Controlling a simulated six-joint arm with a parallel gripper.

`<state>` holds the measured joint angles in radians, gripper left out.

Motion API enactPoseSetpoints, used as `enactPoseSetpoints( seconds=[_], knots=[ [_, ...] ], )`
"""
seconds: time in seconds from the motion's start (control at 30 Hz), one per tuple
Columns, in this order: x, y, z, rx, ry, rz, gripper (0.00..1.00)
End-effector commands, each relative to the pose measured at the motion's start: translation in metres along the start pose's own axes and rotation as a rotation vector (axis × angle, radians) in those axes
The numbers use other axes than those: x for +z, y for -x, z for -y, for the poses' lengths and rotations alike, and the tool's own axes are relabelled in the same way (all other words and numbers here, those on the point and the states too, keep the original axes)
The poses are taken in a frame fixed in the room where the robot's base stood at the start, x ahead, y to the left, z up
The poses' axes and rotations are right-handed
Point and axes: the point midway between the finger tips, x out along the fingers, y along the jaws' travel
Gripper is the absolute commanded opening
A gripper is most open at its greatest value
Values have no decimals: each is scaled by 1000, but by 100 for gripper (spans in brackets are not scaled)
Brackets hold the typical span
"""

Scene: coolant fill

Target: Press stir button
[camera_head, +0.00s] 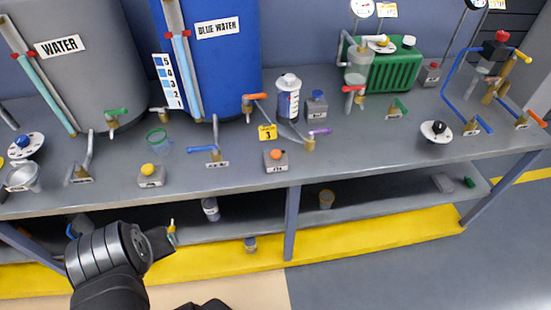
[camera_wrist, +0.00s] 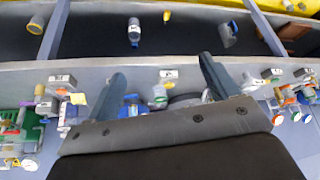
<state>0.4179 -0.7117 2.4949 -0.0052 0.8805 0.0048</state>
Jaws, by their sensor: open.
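Several small grey button boxes stand on the bench, and their labels are too small to read, so I cannot tell which is the stir button. One has a yellow button (camera_head: 148,169) near the front edge at left. One has an orange button (camera_head: 276,154) near the front edge at centre. A blue button (camera_head: 317,94) and a red button (camera_head: 434,66) sit farther back. My gripper (camera_head: 171,233) is in front of the bench edge at lower left, apart from all the buttons. In the wrist view its two fingers (camera_wrist: 161,78) are spread, with nothing held between them.
The grey bench (camera_head: 230,178) carries a grey WATER tank (camera_head: 75,75), a BLUE WATER tank (camera_head: 225,65), valves, pipes and a green radiator (camera_head: 395,70). Containers sit on a lower shelf. Open floor lies front right.

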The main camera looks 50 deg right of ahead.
Motion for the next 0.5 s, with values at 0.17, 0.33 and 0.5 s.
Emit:
enactPoseSetpoints(
  seconds=[0.17,0.33,0.5],
  knots=[
    [-17,5,-7,16,-14,22,45],
    [-50,13,-24,45,-43,68,12],
    [-87,16,-48,71,-75,118,0]
  ],
)
